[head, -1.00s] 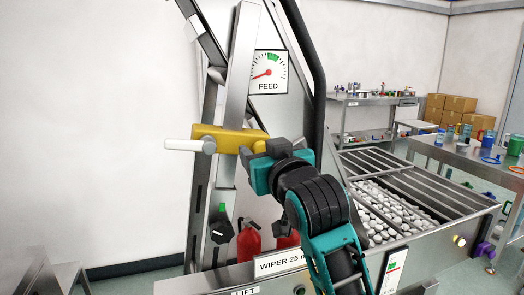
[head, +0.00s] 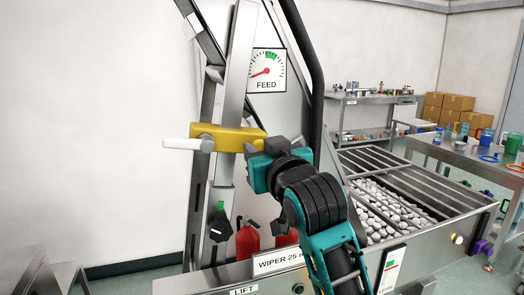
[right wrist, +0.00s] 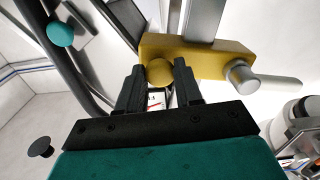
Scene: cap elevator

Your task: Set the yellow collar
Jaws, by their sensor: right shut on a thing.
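The yellow collar (head: 228,138) sits around the upright metal post (head: 240,80) in the head view. A pale handle (head: 187,145) sticks out from its left end. My right gripper (head: 258,149) is at the collar's right end. In the right wrist view the collar (right wrist: 205,62) crosses the post, and the two black fingers (right wrist: 159,80) are shut on a rounded yellow knob (right wrist: 160,72) at its end. The handle (right wrist: 278,84) shows at the other end. My left gripper is not in view.
The FEED dial (head: 267,72) has its red needle left of the green band. A dark knob (head: 220,227) with a green mark is below the collar. A dark curved tube (head: 314,80) rises close behind my gripper. A hopper of pale caps (head: 395,210) stands to the right.

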